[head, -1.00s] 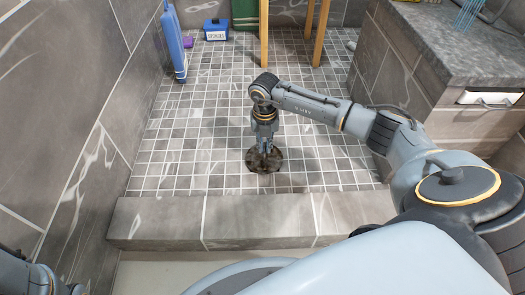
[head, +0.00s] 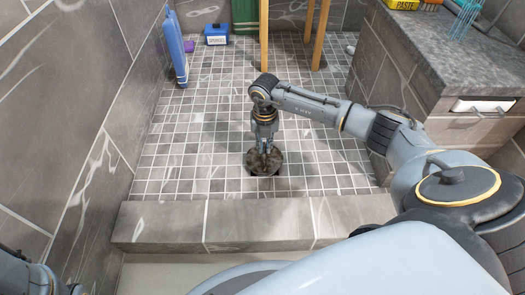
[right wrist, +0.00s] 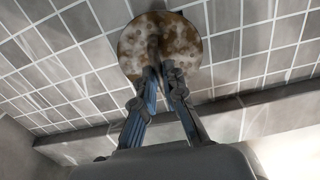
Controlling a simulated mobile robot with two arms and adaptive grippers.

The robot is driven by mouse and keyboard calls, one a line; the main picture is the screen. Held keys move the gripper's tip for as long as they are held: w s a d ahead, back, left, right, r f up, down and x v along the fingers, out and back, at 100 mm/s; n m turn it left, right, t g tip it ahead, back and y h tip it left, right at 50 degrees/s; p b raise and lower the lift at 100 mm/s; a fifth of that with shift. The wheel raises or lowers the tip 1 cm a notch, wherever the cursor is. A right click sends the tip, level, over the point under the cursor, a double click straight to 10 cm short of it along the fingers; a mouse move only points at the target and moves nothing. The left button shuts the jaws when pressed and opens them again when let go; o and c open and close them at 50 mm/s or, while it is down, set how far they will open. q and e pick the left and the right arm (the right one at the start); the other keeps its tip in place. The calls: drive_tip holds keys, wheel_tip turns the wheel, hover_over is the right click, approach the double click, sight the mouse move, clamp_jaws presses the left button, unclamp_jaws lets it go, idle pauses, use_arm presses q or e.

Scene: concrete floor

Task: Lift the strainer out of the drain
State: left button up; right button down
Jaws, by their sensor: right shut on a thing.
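The strainer (head: 276,166) is a round, dark brown, mottled disc at the tiled shower floor, behind the low curb. My right gripper (head: 264,147) points down over its middle. In the right wrist view the disc (right wrist: 188,42) looks rusty and blotched, and my right gripper's fingers (right wrist: 160,68) meet at its centre, shut on the strainer's middle part. The fingers hide the part they grip.
A tiled curb (head: 258,222) crosses in front. A blue panel (head: 176,47) leans at the left wall, with a blue box (head: 217,35) behind. Wooden legs (head: 318,38) stand at the back. A stone counter (head: 425,55) bounds the right. The floor around the strainer is clear.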

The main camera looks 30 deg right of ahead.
drive_tip(key=shift+r+p, duration=0.85)
drive_tip(key=shift+r, duration=0.15)
drive_tip(key=shift+r+p, duration=0.55)
